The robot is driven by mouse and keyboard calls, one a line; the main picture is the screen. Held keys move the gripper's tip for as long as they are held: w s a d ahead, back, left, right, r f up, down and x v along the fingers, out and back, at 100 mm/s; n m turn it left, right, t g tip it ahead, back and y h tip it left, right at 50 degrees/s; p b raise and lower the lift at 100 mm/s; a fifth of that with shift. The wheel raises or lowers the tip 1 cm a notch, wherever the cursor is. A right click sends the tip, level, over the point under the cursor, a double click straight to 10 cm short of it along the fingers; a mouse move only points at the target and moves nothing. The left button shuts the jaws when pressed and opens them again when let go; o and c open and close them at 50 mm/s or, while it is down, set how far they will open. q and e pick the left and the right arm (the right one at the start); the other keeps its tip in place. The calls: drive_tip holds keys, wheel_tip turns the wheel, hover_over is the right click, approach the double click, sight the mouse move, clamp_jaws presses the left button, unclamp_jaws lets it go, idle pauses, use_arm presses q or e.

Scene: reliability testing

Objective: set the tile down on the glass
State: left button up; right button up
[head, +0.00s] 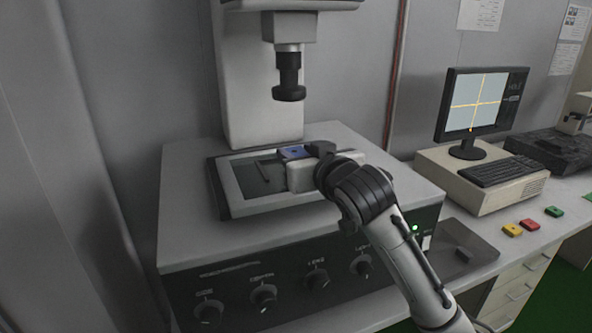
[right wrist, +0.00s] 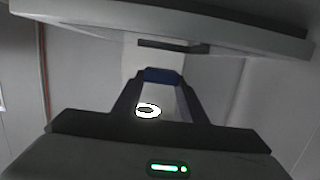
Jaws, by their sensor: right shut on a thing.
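The blue tile (head: 293,152) is in my right gripper (head: 303,155), over the right part of the stage in the head view. Its blue edge (right wrist: 160,76) also shows between the fingertips in the right wrist view. The right gripper is shut on it. The glass (head: 252,180) is the dark pane inside the stage's pale frame. My gripper body hides the right part of the glass. I cannot tell whether the tile touches the glass or hovers above it. My left gripper is in neither view.
A black lens barrel (head: 289,80) hangs above the stage. A bright ring (right wrist: 148,110) shows between the fingers in the wrist view. On the right are a monitor (head: 478,103), a yellow tile (head: 512,230), a red tile (head: 529,224) and a green tile (head: 554,211).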

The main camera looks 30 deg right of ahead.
drive_tip(key=shift+f, duration=2.1)
drive_tip(key=o, duration=1.1)
drive_tip(key=shift+c, duration=0.2)
drive_tip(key=shift+r, duration=0.1)
